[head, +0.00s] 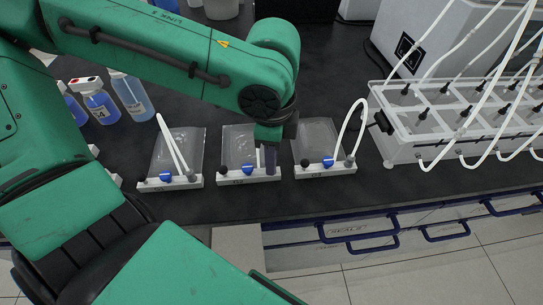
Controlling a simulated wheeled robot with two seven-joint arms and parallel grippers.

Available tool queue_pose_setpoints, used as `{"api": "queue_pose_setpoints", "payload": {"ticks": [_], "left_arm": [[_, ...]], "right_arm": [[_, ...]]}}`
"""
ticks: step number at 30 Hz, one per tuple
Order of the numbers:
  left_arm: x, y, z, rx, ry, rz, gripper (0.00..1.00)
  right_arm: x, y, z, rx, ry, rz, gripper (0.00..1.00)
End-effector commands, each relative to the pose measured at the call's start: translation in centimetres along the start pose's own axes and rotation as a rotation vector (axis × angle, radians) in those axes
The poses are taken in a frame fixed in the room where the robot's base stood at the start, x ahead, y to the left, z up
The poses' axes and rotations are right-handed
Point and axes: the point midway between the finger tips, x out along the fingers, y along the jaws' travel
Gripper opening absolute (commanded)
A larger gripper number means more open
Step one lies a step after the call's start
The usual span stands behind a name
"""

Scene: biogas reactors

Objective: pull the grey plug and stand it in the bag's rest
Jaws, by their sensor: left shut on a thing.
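Three clear bags lie on the dark bench, each with a white bar along its front edge. My left gripper (270,163) points down over the right end of the middle bag's bar (240,178) and is shut. The grey plug is mostly hidden between its fingers, and I cannot tell whether it is still seated in the bar. A short piece of white tube (258,158) shows beside the fingers. The middle bag (238,143) has a blue valve (249,169) and a dark knob (222,169) on its bar. My right gripper is out of view.
The left bag (192,146) and right bag (316,136) each have a white tube on their bar. A white rack (402,150) of tubed vessels stands at the right. Spray bottles (97,103) stand at the left. Bare bench lies in front of the bars.

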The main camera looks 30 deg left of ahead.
Motion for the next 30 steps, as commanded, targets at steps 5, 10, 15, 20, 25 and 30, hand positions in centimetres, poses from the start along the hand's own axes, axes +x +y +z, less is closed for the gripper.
{"api": "queue_pose_setpoints", "payload": {"ticks": [5, 10, 15, 20, 25, 30], "left_arm": [[0.3, 0.0, 0.0, 0.000, 0.000, 0.000, 0.00], [0.5, 0.0, 0.0, 0.000, 0.000, 0.000, 0.00], [0.7, 0.0, 0.0, 0.000, 0.000, 0.000, 0.00], [0.9, 0.0, 0.0, 0.000, 0.000, 0.000, 0.00], [1.1, 0.0, 0.0, 0.000, 0.000, 0.000, 0.00], [1.2, 0.0, 0.0, 0.000, 0.000, 0.000, 0.00]], "right_arm": [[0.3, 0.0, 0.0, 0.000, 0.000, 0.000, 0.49], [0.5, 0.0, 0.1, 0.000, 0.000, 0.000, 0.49], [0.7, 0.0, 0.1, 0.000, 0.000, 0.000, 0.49], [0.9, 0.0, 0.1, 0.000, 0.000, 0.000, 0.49], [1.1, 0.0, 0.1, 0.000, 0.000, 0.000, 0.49], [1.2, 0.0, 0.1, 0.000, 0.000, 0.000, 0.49]]}}
